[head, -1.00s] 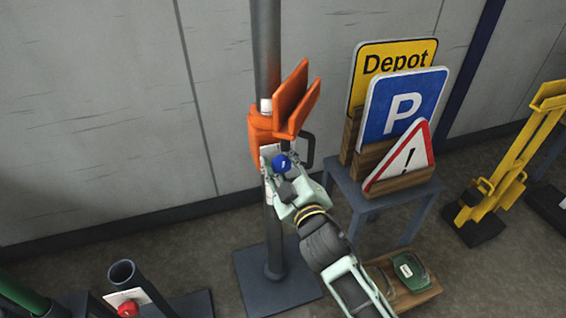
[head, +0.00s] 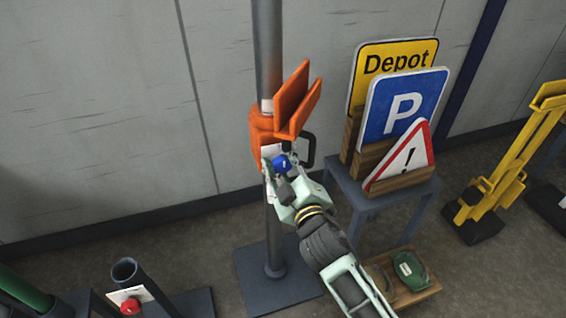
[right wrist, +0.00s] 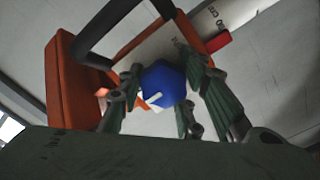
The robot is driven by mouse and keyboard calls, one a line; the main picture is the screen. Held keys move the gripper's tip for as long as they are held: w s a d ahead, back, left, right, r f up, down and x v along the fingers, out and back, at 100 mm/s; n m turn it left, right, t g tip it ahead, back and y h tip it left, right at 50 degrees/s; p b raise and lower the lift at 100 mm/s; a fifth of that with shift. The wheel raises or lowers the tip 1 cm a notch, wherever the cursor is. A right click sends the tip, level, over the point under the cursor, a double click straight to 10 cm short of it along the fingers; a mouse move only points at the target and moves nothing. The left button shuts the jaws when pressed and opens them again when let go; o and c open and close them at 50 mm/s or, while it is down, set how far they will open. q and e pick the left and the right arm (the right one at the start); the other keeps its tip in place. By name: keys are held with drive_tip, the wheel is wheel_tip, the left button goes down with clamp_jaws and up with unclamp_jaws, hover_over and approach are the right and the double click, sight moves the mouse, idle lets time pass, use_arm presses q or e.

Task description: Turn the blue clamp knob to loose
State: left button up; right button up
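The blue clamp knob (head: 282,163) sits on the front of an orange clamp (head: 262,140) fixed around a grey upright post. In the right wrist view the knob (right wrist: 163,84) is many-sided, with a white pointer mark at its lower left. My right gripper (head: 282,170) reaches it from below right. Its green fingers (right wrist: 165,88) stand on both sides of the knob and appear to touch it. The knob partly hides the white plate (head: 270,155) behind it. My left gripper is not in view.
A black handle (head: 308,150) curves out beside the clamp. A table with Depot (head: 398,60), P (head: 403,105) and warning (head: 405,158) signs stands close on the right. A post base with a red knob (head: 130,307) stands lower left.

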drive_tip(key=o, duration=0.3)
drive_tip(key=shift+d+r, duration=0.15)
drive_tip(key=shift+r, duration=0.1)
drive_tip(key=shift+f, duration=0.1)
drive_tip(key=shift+s, duration=0.1)
drive_tip(key=v, duration=1.1)
drive_tip(key=shift+s+d, duration=0.1)
drive_tip(key=shift+s, duration=0.25)
